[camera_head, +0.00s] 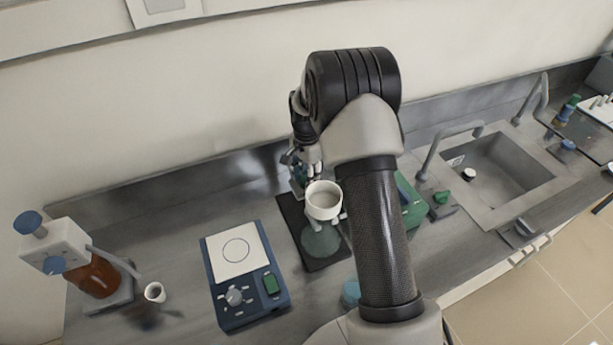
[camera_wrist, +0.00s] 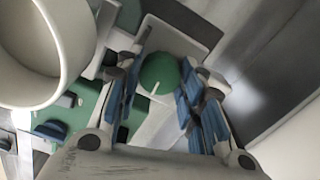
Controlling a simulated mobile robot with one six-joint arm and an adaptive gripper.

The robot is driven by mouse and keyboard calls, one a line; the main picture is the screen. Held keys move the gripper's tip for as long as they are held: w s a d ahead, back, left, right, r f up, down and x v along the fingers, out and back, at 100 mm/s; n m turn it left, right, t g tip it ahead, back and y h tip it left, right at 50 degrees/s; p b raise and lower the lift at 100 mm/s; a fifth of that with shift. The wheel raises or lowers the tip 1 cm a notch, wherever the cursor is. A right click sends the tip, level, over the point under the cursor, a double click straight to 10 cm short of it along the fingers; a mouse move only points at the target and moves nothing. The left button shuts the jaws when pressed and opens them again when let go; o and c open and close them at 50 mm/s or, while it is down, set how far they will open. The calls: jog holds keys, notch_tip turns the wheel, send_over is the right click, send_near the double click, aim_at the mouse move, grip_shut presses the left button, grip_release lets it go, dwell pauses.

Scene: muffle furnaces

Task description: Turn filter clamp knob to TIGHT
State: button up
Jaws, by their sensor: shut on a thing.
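The green clamp knob (camera_wrist: 160,73) with a white pointer line sits between the blue-padded fingers of my gripper (camera_wrist: 158,78) in the wrist view. My gripper is shut on it, one finger at each side. The pointer slants toward the lower left in that view; no TIGHT marking is legible. The white filter funnel (camera_head: 323,199) stands right in front of my gripper (camera_head: 303,167) in the head view and fills the upper left of the wrist view (camera_wrist: 75,50). The knob is not clear in the head view, where my gripper covers that spot.
A dark mat (camera_head: 290,212) lies under the funnel stand. A blue hotplate (camera_head: 243,308) stands to the left, and a green device (camera_head: 412,205) is partly behind my arm at the right. A sink (camera_head: 500,185) is further right. The back wall is close behind my gripper.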

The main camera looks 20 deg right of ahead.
dwell(0.4)
jog(key=o, duration=1.1)
jog(key=shift+c, duration=0.2)
notch_tip(320, 180, up, 12)
jog(key=shift+s, duration=0.1)
